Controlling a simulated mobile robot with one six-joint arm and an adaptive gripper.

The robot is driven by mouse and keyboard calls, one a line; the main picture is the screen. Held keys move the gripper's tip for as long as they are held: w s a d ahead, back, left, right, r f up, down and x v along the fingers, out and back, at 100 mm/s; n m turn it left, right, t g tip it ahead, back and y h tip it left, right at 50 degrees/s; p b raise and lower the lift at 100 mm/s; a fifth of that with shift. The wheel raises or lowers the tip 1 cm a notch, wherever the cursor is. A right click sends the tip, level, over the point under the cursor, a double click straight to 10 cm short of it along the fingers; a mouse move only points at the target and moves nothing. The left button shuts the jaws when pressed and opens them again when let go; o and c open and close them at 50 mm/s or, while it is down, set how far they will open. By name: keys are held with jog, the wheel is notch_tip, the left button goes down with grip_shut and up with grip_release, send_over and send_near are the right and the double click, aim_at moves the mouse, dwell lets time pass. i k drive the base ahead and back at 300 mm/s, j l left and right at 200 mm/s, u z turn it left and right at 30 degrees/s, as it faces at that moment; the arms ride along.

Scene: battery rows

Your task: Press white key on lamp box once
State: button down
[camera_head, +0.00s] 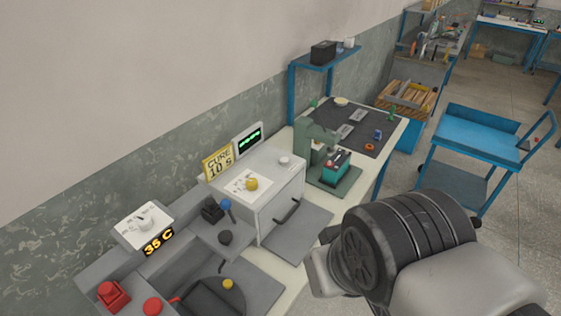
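The lamp box, which I take to be the pale grey box (268,207) beside the "CURE 10 s" sign, stands on the bench left of the picture's middle. A small round white key (285,161) sits on its top, toward the back right. A yellow knob-like piece (251,184) rests on a white marked sheet on the same top. A dark handle (287,211) is on the box's front. Parts of my arm fill the lower right, apart from the box in the picture. My gripper's fingertips do not show.
The yellow sign (218,163) and a screen with a green trace (248,139) stand behind the box. A green press (318,148) with a teal block is right of it. A "35 C" unit (146,226) and red buttons are left. A blue cart (477,137) stands right.

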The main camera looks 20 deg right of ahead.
aim_at(283, 160)
jog(key=i+l, duration=0.45)
jog(key=l, duration=0.25)
jog(key=i+l+u, duration=0.1)
jog(key=i+l, duration=0.15)
jog(key=l, duration=0.15)
jog(key=i+l, duration=0.25)
jog(key=l+u, duration=0.05)
jog(key=l, duration=0.05)
